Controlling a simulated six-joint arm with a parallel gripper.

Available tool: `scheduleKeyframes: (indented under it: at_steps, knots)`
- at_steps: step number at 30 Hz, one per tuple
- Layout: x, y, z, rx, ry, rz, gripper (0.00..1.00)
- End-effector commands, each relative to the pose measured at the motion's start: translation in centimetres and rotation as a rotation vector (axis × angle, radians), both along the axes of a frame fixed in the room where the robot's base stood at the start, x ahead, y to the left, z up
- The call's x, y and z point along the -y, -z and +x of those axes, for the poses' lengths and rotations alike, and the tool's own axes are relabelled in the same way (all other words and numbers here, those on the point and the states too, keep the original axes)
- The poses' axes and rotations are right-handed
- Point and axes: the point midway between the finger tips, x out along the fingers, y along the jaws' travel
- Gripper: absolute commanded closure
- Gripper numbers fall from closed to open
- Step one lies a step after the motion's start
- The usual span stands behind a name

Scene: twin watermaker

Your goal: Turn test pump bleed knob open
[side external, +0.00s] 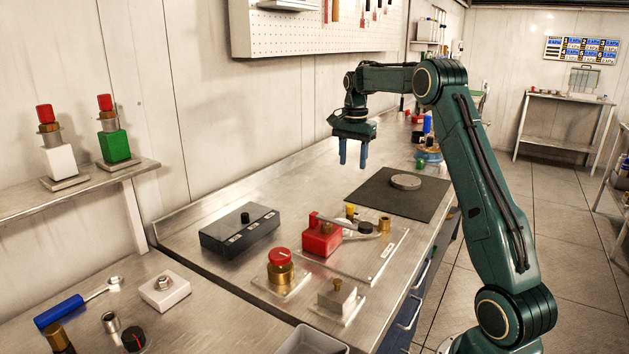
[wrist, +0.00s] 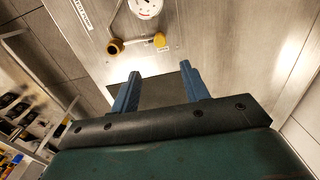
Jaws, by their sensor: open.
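The test pump is a red body (side external: 321,238) with a lever arm, on a steel plate (side external: 375,262) on the bench. A small yellow knob (side external: 351,211), seemingly the bleed knob, stands at the plate's back edge; it also shows in the wrist view (wrist: 160,41), just beyond my fingertips. Which way it is turned is too small to tell. A brass fitting (side external: 384,224) and a round gauge (wrist: 145,7) are beside it. My gripper (side external: 353,164) points down with its two blue fingers apart and empty, well above the bench. It is clear of the knob.
A dark mat (side external: 400,203) with a grey disc (side external: 406,181) lies behind the pump. A black box (side external: 240,230), a brass valve with red cap (side external: 281,268) and a small metal block (side external: 337,297) stand around it. The air between my gripper and the pump looks free.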

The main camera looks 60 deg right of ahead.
Motion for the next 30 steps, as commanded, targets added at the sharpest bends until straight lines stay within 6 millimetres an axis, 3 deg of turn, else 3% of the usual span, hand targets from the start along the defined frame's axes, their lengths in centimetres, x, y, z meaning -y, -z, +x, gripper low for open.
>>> scheduleKeyframes:
  at_steps: [11,30]
  knots:
    - [-0.1,2.6,0.0,-0.003,-0.002,0.002,0.55]
    - [-0.1,11.8,0.0,-0.001,-0.002,0.002,0.55]
